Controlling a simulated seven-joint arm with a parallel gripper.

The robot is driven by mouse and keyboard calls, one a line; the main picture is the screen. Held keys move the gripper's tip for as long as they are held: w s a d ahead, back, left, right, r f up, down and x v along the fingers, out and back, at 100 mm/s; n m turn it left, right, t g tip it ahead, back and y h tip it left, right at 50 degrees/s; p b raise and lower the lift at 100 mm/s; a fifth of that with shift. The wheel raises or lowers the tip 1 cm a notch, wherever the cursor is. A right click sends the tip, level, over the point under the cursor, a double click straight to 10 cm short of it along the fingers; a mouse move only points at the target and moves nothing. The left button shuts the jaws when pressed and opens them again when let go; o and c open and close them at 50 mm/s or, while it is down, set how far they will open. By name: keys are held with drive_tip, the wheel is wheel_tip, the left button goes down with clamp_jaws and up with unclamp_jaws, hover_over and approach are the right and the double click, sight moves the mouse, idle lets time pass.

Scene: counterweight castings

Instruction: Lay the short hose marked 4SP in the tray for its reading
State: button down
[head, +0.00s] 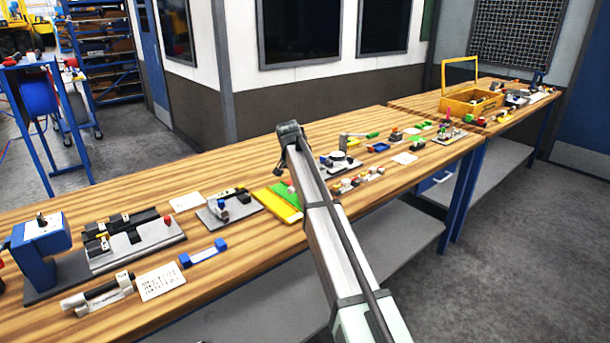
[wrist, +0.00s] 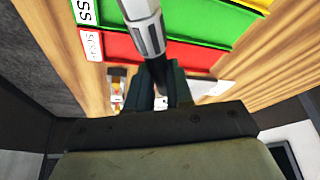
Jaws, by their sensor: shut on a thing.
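In the wrist view my gripper (wrist: 160,92) is shut on a short hose (wrist: 148,38), with a ribbed silver collar and a pale end showing above the jaws. No 4SP mark is readable on it. Behind it lie a red tray (wrist: 185,56) and a green tray (wrist: 205,15). Each has a white label at its left end; the red one's print is too small to read surely. In the head view a yellow tray (head: 276,205) and the green tray (head: 288,196) show left of my arm. My arm hides the fingertips and the held hose there.
A slotted fixture (head: 130,240), a blue device (head: 40,245) and a printed card (head: 161,282) occupy the bench's left end. Several small parts and a dial instrument (head: 340,160) stand right of my arm. A yellow open-lidded box (head: 470,103) stands further right. The back left bench strip is bare.

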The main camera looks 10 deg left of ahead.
sight(289, 196)
drive_tip(key=a+n+y, duration=0.1)
drive_tip(key=n, duration=0.2)
drive_tip(key=shift+s+a+r, duration=0.1)
drive_tip(key=shift+s+a, duration=0.05)
drive_tip(key=shift+a, duration=0.05)
drive_tip(key=shift+w+a+r+n+g+y, duration=0.15)
drive_tip(key=shift+a+n+y, duration=0.4)
drive_tip(key=shift+n, duration=1.1)
drive_tip(key=shift+w+a+r+n+g+y, duration=0.1)
drive_tip(key=shift+w+a+n+g+y, duration=0.15)
drive_tip(key=shift+n+y, duration=0.95)
drive_tip(key=shift+w+a+r+n+g+y, duration=0.1)
drive_tip(key=shift+a+n+g+y, duration=0.2)
drive_tip(key=shift+n, duration=1.85)
drive_tip(key=shift+f, duration=0.15)
drive_tip(key=shift+f, duration=2.65)
drive_tip(key=shift+f, duration=0.7)
